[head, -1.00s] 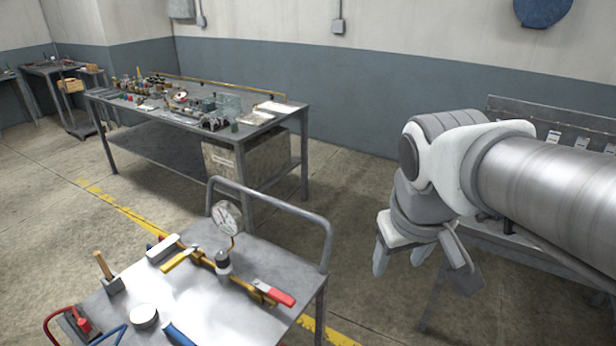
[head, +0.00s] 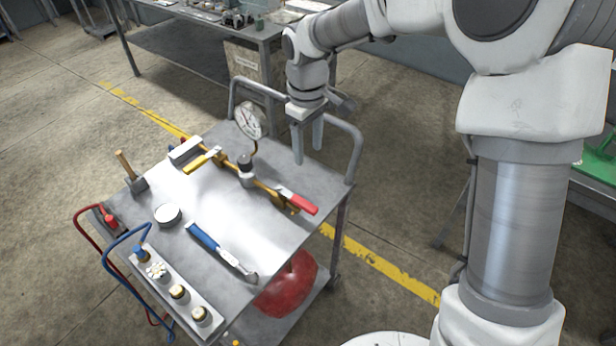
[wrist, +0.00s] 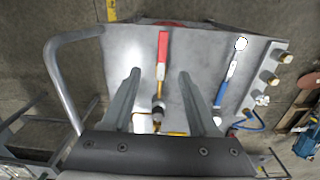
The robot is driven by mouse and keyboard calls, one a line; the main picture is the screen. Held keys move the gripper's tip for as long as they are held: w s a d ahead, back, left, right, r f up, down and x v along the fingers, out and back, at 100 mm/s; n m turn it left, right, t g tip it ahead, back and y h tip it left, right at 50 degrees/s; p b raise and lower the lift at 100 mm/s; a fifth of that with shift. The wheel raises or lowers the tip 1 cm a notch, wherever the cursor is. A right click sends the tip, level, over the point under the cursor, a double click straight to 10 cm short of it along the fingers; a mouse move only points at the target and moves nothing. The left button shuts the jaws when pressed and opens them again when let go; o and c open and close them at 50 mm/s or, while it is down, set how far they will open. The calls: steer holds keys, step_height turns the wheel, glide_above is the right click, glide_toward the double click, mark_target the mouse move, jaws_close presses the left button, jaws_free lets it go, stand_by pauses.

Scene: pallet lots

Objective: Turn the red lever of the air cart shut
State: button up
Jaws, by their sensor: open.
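The air cart (head: 270,240) has a grey metal top, with a brass pipe (head: 265,188) running across it. The red lever (head: 303,204) is at the pipe's near right end and lies roughly in line with the pipe. In the wrist view the red lever (wrist: 163,47) points away from me, beyond and between my fingertips. My gripper (head: 308,155) is open and empty, pointing down above the cart's far right part, behind the lever. The fingers (wrist: 160,74) appear apart from the lever; their exact height above it is hard to tell.
A pressure gauge (head: 251,120) stands beside the pipe. A yellow lever (head: 202,161) is farther left. The cart's push rail (head: 349,140) rises at the back right.

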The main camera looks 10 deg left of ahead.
steer(key=a+f, duration=0.1)
glide_toward(304, 203)
step_height(304, 203, down, 8)
steer(key=shift+w+f+b, duration=0.15)
steer(key=shift+f+b, duration=0.1)
steer(key=shift+b, duration=0.15)
jaws_close()
stand_by(0.4)
stand_by(1.1)
